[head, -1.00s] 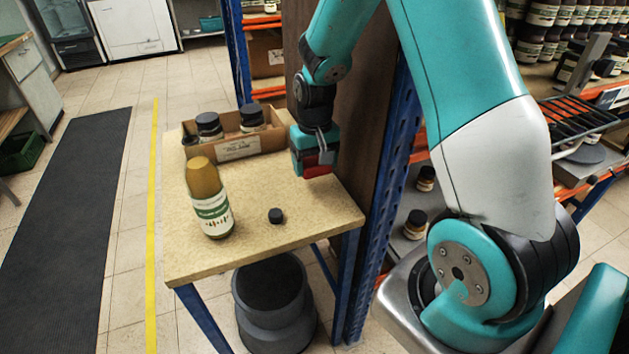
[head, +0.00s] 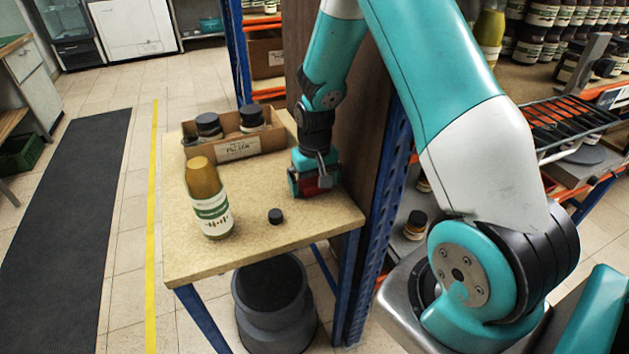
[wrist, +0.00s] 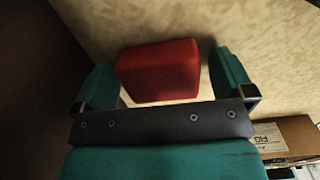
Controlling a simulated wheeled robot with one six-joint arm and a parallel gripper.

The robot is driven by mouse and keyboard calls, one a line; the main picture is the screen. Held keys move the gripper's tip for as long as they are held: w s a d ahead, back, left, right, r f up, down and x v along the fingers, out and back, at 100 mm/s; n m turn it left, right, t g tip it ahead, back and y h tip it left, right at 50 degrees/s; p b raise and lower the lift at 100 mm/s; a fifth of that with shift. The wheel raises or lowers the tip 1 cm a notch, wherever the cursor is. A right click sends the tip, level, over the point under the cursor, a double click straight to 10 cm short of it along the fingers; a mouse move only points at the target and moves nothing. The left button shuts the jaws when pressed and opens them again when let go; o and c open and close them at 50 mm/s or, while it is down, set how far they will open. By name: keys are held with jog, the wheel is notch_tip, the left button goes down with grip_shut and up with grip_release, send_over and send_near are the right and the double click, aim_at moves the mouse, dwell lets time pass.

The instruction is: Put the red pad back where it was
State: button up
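The red pad (wrist: 158,72) lies between the two fingers of my gripper (wrist: 165,80) in the wrist view, over the tan table top. A gap shows between the pad and the right finger; on the left, pad and finger overlap in the picture, so I cannot tell whether they touch. The fingers look open around it. In the head view my gripper (head: 316,188) is low over the right side of the table (head: 255,258), and part of the red pad (head: 319,183) shows at it. Whether the pad rests fully on the table is hard to see.
A tall yellow-brown bottle (head: 207,200) stands at the table's left, with a small black cap (head: 275,216) between it and my gripper. A cardboard box (head: 236,149) with dark-lidded jars is behind. A brown panel (head: 356,130) and blue rack post stand close on the right.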

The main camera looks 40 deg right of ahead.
aim_at(315, 179)
notch_tip(315, 179, up, 12)
jog(key=s+a+r+n+y, duration=0.1)
jog(key=s+a+r+n, duration=0.3)
jog(key=a, duration=0.4)
jog(key=s+a+r+n+y, duration=0.1)
jog(key=s+a+r+n, duration=0.1)
jog(key=s+a+r, duration=0.5)
jog(key=s+a+n+y, duration=0.2)
jog(key=s+a+n, duration=0.2)
jog(key=s+a, duration=0.3)
jog(key=s+r, duration=0.1)
jog(key=s, duration=0.3)
jog(key=shift+a, duration=0.3)
